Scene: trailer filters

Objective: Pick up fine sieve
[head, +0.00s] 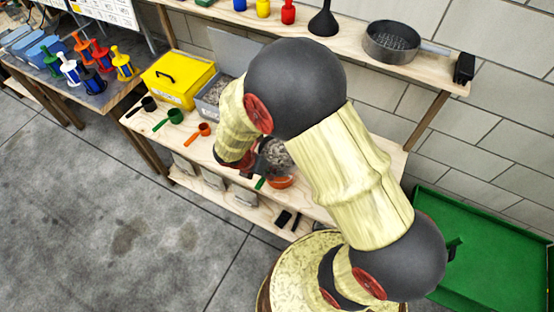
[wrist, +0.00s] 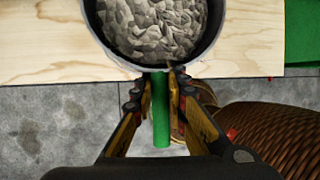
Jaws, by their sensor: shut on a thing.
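My gripper (wrist: 157,92) is shut on a green handle (wrist: 160,118), which runs between its fingers in the wrist view. Just beyond the fingertips is a round dark-rimmed vessel (wrist: 93,33) with grey gravel in it, cut off by the top edge. The gravel also shows in the head view (head: 276,152), partly behind my arm. The green handle's end shows in the head view too (head: 260,183). A dark round sieve-like pan (head: 392,42) with a grey handle sits on the upper shelf. I cannot tell which of the two is the fine sieve.
Orange, green and black scoops (head: 197,132) lie along the bench by a yellow box (head: 178,78) and an open grey bin (head: 212,92). A green tray (head: 490,250) stands at right. The floor at left is clear.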

